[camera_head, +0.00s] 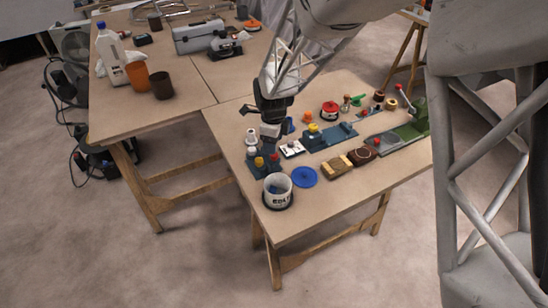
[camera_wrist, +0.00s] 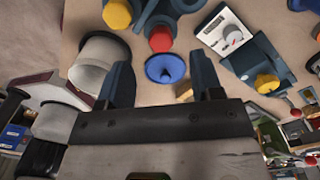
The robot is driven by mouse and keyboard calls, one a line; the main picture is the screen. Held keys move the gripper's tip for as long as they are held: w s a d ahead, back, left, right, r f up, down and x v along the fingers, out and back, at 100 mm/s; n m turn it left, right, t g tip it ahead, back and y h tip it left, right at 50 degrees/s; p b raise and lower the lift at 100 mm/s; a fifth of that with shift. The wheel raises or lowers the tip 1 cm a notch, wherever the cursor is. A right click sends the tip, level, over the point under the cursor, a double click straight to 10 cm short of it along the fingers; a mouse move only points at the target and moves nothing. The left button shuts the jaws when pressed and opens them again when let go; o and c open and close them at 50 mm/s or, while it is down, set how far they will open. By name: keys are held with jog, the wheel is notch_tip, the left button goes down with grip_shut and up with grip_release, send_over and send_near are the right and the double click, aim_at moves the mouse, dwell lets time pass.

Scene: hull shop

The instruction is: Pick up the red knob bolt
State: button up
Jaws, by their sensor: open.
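The red knob bolt (camera_wrist: 161,40) shows its red top in the wrist view, in a dark blue holder just beyond my fingertips. In the head view its red knob (camera_head: 274,157) sits at the near left of the small table, next to a yellow knob (camera_head: 259,162). My gripper (camera_wrist: 163,78) is open, with one dark finger on each side and nothing held. A blue round piece (camera_wrist: 165,69) appears between the fingers, below the red knob in the picture. In the head view my gripper (camera_head: 270,132) hangs above and behind the holder; its fingertips are hard to make out.
A white bucket (camera_head: 278,192) and blue disc (camera_head: 304,177) stand in front of the holder. White pieces (camera_head: 251,138) stand left of my gripper. A blue fixture with a yellow knob (camera_head: 313,128) and several small parts lie to the right. The table's front corner is bare.

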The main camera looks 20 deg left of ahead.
aim_at(274, 160)
jog(key=shift+d+f, duration=0.1)
jog(key=shift+f, duration=2.5)
jog(key=c, duration=1)
